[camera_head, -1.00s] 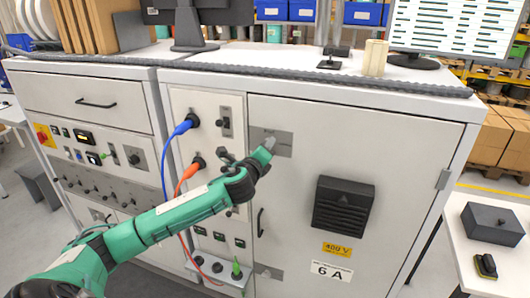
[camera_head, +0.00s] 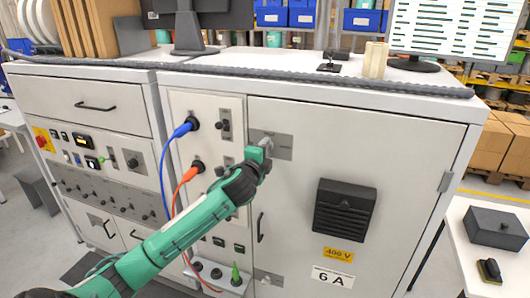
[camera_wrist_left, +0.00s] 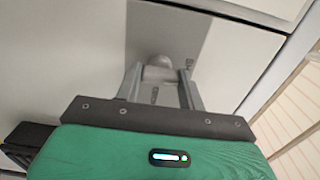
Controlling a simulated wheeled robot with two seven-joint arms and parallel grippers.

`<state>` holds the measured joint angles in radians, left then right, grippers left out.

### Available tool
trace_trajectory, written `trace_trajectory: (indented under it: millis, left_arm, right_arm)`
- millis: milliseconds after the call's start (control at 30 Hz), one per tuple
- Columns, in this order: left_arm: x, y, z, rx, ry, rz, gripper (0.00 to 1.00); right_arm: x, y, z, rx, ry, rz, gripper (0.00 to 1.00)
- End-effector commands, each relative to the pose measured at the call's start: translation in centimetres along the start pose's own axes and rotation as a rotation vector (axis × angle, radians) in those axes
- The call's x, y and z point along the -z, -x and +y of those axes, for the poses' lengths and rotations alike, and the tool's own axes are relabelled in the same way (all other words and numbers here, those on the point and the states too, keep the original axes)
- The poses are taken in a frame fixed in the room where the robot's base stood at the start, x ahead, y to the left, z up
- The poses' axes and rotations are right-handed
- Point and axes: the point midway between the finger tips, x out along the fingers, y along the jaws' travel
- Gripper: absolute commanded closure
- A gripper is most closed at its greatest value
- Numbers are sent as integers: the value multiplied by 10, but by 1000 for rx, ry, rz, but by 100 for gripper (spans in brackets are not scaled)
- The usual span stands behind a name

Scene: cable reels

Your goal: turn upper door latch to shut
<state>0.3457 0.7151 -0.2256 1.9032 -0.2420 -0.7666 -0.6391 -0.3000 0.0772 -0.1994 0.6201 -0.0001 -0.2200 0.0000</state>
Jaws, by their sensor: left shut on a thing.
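The upper door latch is a grey knob (camera_wrist_left: 158,68) on a grey metal plate (camera_head: 284,147) at the upper left of the cabinet door (camera_head: 400,150). My left gripper (camera_head: 264,147) is at this plate, its green arm coming from the lower left. In the left wrist view my left gripper (camera_wrist_left: 160,88) has its two grey fingers on either side of the knob, shut on it. The fingers hide part of the latch, so its exact angle is hard to tell. My right gripper is not in view.
Blue (camera_head: 165,150) and orange (camera_head: 182,183) cables hang from sockets left of the door. A black vent box (camera_head: 344,208) sticks out from the door. A lower latch plate (camera_head: 268,276) and a black door handle (camera_head: 260,227) are below the gripper.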

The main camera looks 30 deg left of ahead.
Motion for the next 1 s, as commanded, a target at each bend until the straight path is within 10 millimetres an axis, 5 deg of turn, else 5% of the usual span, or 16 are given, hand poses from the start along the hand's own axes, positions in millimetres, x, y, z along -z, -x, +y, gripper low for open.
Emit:
trace_trajectory:
  millis: [500,533,600,1000]
  left_arm:
    - [0,0,0,-1,18,-1,83]
    - [0,0,0,-1,18,-1,55]
    - [0,0,0,-1,18,-1,41]
    - [0,5,2,-1,16,0,39]
  right_arm:
    - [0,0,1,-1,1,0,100]
    - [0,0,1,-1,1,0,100]
    - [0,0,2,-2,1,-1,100]
    - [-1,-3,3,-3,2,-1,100]
